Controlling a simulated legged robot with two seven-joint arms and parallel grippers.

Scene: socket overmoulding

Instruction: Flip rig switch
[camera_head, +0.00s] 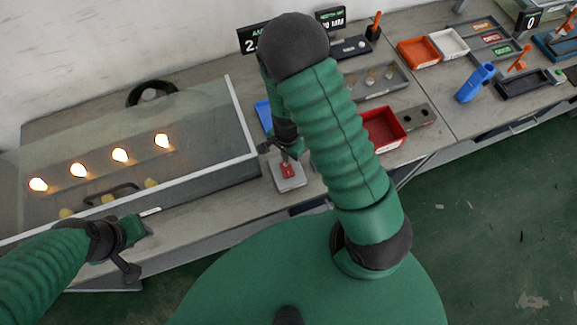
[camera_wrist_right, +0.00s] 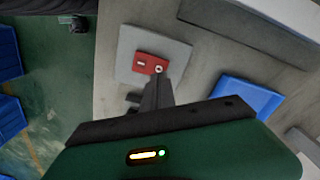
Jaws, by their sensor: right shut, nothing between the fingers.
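The rig switch is a red rocker (camera_head: 288,171) on a pale grey square plate (camera_head: 291,184) on the bench, right of the glass-covered rig. In the right wrist view the red rocker (camera_wrist_right: 150,64) lies just beyond the fingertips, with white marks on it. My right gripper (camera_head: 287,157) is shut and empty, pointing down over the switch; I cannot tell whether it touches. In the wrist view its fingers (camera_wrist_right: 157,80) overlap the rocker's lower edge. The rig (camera_head: 240,125) has several lit bulbs (camera_head: 120,155) under the cover. My left gripper (camera_head: 142,225) is beside the rig's front edge; its jaws are unclear.
A blue tray (camera_head: 263,115) lies close behind the switch, partly hidden by my right arm; it also shows in the wrist view (camera_wrist_right: 245,97). A red bin (camera_head: 383,130) and a grey tray (camera_head: 378,82) stand to the right. Bare bench lies around the switch plate.

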